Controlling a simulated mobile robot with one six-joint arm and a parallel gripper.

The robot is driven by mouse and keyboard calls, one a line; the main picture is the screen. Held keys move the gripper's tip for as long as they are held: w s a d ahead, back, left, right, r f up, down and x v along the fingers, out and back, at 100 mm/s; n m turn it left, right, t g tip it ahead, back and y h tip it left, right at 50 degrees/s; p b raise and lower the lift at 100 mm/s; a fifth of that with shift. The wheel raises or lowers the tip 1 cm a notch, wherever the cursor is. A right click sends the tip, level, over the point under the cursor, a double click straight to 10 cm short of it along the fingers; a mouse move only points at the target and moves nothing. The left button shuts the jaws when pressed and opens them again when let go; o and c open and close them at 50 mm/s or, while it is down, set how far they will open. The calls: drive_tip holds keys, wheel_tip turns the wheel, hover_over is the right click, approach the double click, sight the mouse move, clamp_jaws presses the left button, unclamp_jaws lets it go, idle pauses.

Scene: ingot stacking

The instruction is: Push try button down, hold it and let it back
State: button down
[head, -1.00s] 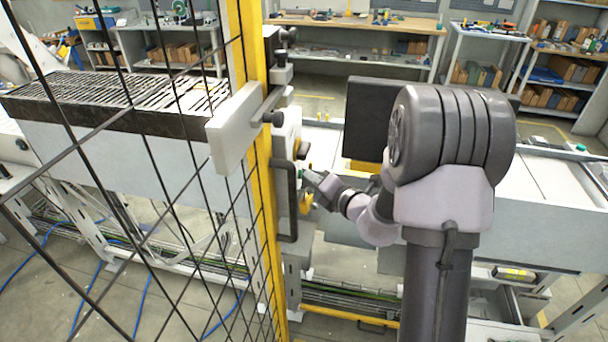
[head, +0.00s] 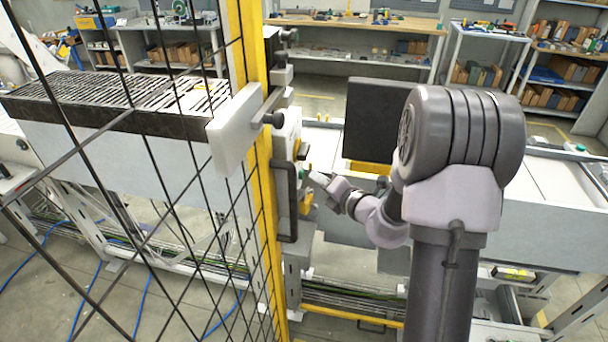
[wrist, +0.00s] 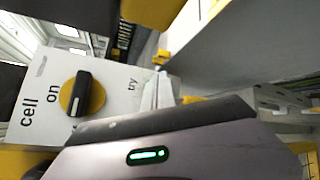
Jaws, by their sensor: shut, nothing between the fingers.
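The control panel (wrist: 55,95) is a pale box with the labels "cell", "on" and "try" and a black knob on a yellow disc (wrist: 82,94). In the head view the panel (head: 290,130) stands beside the yellow post. In the wrist view my gripper's fingers (wrist: 159,88) are together beside the "try" label (wrist: 132,84); the button itself is not clearly seen there.
A black wire-mesh fence with a yellow post (head: 256,130) stands left of my arm. A black handle (head: 285,200) is fixed near the panel. A dark screen (head: 372,118) is behind my wrist. A conveyor (head: 560,180) runs at the right.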

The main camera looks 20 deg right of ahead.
drive_tip(key=shift+d, duration=0.1)
drive_tip(key=s+d, duration=0.1)
drive_tip(key=d, duration=0.1)
drive_tip(key=s+d, duration=0.2)
drive_tip(key=shift+d+p, duration=0.1)
drive_tip(key=shift+p, duration=0.25)
idle(0.8)
